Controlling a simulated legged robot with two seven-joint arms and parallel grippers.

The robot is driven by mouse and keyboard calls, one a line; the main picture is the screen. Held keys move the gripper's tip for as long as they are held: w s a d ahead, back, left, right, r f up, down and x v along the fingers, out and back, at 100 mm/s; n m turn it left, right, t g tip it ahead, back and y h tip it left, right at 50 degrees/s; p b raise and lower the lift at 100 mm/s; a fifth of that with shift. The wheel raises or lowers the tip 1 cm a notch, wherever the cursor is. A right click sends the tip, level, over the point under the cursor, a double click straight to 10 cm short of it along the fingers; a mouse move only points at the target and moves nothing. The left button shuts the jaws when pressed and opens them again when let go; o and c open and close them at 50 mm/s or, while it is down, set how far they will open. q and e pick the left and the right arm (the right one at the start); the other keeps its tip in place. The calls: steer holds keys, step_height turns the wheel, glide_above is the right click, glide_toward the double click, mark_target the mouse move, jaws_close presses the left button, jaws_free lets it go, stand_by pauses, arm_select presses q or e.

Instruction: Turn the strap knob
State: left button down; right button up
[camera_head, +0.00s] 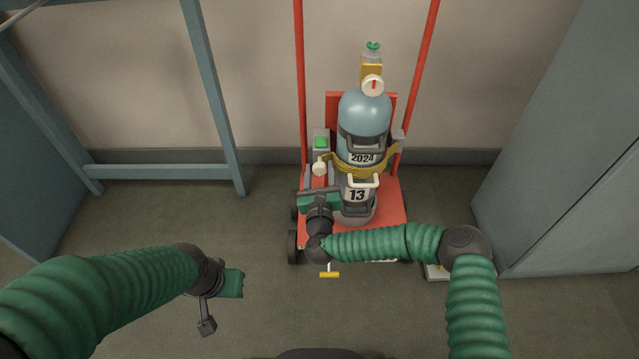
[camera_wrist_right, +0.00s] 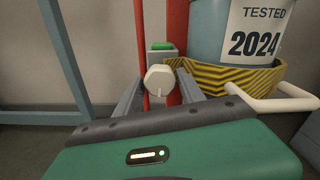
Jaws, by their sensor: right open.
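The strap knob (camera_head: 319,168) is a small off-white round knob on the left side of the cart. My right gripper (camera_head: 319,184) is open just in front of the knob. In the wrist view its grey fingers lie left and right of the knob; contact cannot be told. My left gripper (camera_head: 233,283) hangs over the floor at lower left, its fingers unclear.
The red cart (camera_head: 392,205) carries the cylinder, which has a gauge (camera_head: 373,85) and a white handle (camera_head: 361,182). A blue metal frame (camera_head: 215,95) stands left and a grey cabinet (camera_head: 570,150) right. Open floor lies between the left frame and the cart.

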steer(key=s+p, duration=0.6)
steer(key=s, duration=1)
steer(key=shift+s+p, duration=0.2)
steer(key=shift+p, duration=0.2)
